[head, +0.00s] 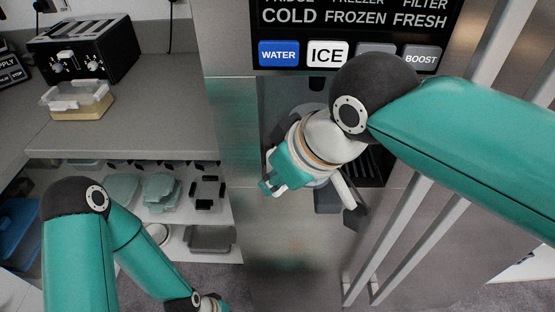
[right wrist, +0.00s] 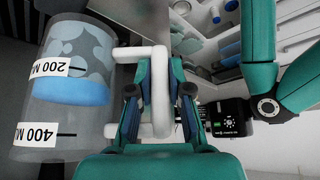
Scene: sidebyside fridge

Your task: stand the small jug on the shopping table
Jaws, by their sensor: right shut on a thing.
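The small jug (right wrist: 42,112) is a clear vessel with 200 and 400 ML marks and a white handle (right wrist: 158,128), large at the left of the right wrist view. Something pale and blue shows inside it; I cannot tell if it is liquid. My right gripper (right wrist: 160,88) is shut on the handle, a finger on each side. In the head view my right wrist hides most of the jug, in front of the fridge's dispenser recess (head: 283,92). My left arm is at the lower left; its gripper is out of frame. I cannot make out the shopping table.
The fridge has a button panel (head: 327,53) above the recess and long upright handles (head: 413,212) at the right. A counter (head: 140,122) at the left bears a black toaster (head: 95,50) and a lidded box (head: 78,102). Open shelves (head: 215,212) below hold several containers.

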